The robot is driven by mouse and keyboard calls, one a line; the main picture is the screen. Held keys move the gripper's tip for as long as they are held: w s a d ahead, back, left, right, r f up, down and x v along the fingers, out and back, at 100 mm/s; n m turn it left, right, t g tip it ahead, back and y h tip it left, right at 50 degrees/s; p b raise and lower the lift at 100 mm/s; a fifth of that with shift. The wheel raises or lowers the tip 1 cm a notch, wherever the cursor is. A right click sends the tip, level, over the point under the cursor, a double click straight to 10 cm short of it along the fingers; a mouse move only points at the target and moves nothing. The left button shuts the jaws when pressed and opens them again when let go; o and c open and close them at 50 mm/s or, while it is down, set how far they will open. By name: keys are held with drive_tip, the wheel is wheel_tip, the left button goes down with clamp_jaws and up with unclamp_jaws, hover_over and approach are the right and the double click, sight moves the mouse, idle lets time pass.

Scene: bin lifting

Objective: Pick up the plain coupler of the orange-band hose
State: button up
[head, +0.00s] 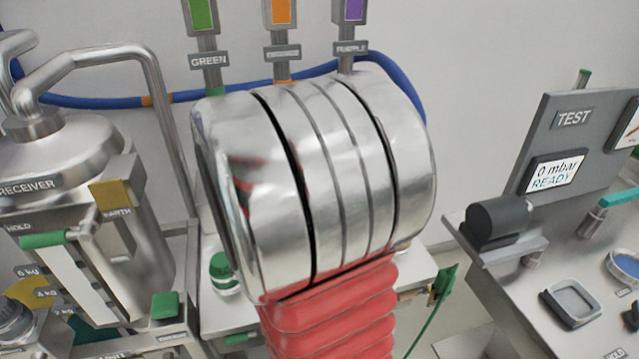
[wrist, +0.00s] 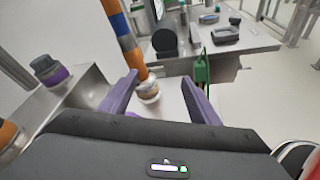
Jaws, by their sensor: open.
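In the wrist view a hose (wrist: 127,42) with orange and blue sections comes down from the top. Its lower end carries a plain metal coupler (wrist: 148,91), which shows at the light bench surface between my fingers. My gripper (wrist: 162,92) has two purple fingers spread wide on either side of the coupler, with no contact visible. In the head view a blue hose (head: 70,102) with an orange band runs behind my arm, which hides my gripper and the coupler there.
A purple-banded fitting (wrist: 52,72) stands at left in the wrist view. A green clamp (wrist: 202,70) is close beyond the right finger. The head view shows the receiver vessel (head: 75,165) at left, a green-capped fitting (head: 224,272) and the test panel (head: 570,150) at right.

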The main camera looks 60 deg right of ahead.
drive_tip(key=d+f+n+h, duration=0.2)
drive_tip(key=d+n+h, duration=0.2)
drive_tip(key=d+n, duration=0.2)
drive_tip(key=shift+w+d+n+t, duration=0.2)
drive_tip(key=shift+d+n+t, duration=0.15)
drive_tip(key=shift+d, duration=0.5)
drive_tip(key=shift+x, duration=3.9)
drive_tip(key=shift+s+d+t, duration=0.15)
drive_tip(key=shift+d+t, duration=0.1)
drive_tip(key=shift+d, duration=0.1)
drive_tip(key=x, duration=0.5)
drive_tip(key=shift+d, duration=0.15)
drive_tip(key=shift+c, duration=0.3)
